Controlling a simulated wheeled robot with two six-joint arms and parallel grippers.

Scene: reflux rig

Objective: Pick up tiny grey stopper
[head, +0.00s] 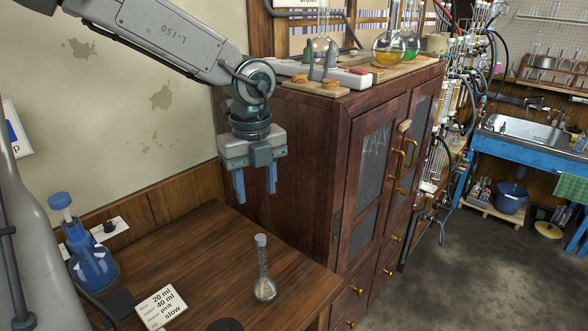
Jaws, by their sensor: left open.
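A small glass flask (265,289) with a round bottom and a narrow neck stands upright on the wooden bench. A tiny grey stopper (261,240) appears to sit at the top of its neck; it is too small to tell how deep it is seated. My left gripper (256,188) points downward above the bench, with its two blue fingers apart and nothing between them. It hangs above the flask, a little behind it and apart from it. My right gripper is not in view.
A dark wooden cabinet (290,165) rises close to the right of my left gripper, with flasks on top. Bare bench (185,245) lies left of the flask.

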